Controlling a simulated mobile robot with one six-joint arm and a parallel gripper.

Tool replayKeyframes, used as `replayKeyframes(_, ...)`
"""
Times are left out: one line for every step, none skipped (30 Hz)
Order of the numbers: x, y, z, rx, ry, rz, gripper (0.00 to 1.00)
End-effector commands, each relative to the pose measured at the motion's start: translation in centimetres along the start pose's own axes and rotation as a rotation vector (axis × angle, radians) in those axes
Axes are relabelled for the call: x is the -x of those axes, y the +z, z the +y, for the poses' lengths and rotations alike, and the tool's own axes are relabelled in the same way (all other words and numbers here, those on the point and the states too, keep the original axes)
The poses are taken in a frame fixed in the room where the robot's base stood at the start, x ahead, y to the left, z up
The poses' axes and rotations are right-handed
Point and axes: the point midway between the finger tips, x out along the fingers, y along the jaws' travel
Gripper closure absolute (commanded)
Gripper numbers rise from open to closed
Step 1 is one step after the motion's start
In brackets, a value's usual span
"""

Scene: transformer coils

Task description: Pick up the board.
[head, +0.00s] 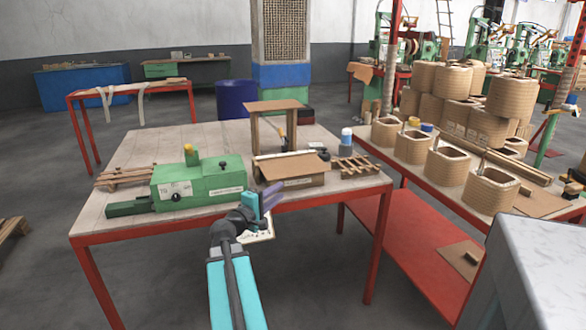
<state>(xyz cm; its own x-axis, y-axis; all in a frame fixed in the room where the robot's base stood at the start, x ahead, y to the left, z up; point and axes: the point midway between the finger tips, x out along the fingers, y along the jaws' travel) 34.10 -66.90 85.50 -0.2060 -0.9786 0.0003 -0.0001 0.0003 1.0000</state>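My gripper (271,196) is at the front edge of the work table (140,215), with its purple fingers pointing up and right. The fingers overlap in this view, so I cannot tell if they are open or shut. A small pale board-like piece (259,237) with dark marks shows just below my wrist; I cannot tell whether it is attached to my arm or separate. Several thin wooden boards (125,175) lie stacked at the table's left. I cannot tell which piece is the task's board.
A green machine (205,184) stands left of my gripper. An open cardboard box (290,180), a wooden stand (276,107) and a slatted wooden piece (356,165) are behind and right. Large coils (435,168) fill the right bench. The table's back left is clear.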

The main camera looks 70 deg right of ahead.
Motion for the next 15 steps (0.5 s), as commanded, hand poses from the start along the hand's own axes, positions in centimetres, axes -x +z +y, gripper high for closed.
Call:
replayKeyframes(-0.4, -0.1, 0.0, 0.000, 0.000, -0.001, 0.76)
replayKeyframes(-0.6, -0.1, 0.0, 0.000, 0.000, -0.001, 0.76)
replayKeyframes(-0.9, -0.1, 0.0, 0.000, 0.000, -0.001, 0.76)
replayKeyframes(-1.2, 0.0, 0.0, 0.000, 0.000, -0.001, 0.76)
replayKeyframes(-1.4, 0.0, 0.0, 0.000, 0.000, -0.001, 0.76)
replayKeyframes(-1.7, 0.0, 0.0, 0.000, 0.000, -0.002, 0.76)
replayKeyframes(-1.9, 0.0, 0.0, 0.000, 0.000, -0.002, 0.76)
replayKeyframes(-2.2, 0.0, 0.0, 0.000, 0.000, -0.002, 0.76)
replayKeyframes(-2.5, 0.0, 0.0, 0.000, 0.000, -0.002, 0.76)
replayKeyframes(-2.7, 0.0, 0.0, 0.000, 0.000, -0.001, 0.76)
replayKeyframes(-2.9, -0.1, 0.0, 0.000, 0.000, -0.001, 0.76)
replayKeyframes(-3.2, -0.1, 0.0, 0.000, 0.000, -0.001, 0.76)
replayKeyframes(-3.4, 0.0, 0.0, 0.000, 0.000, -0.001, 0.76)
replayKeyframes(-3.7, 0.0, 0.0, 0.000, 0.000, -0.001, 0.76)
replayKeyframes(-4.0, 0.0, 0.0, 0.000, 0.000, -0.002, 0.76)
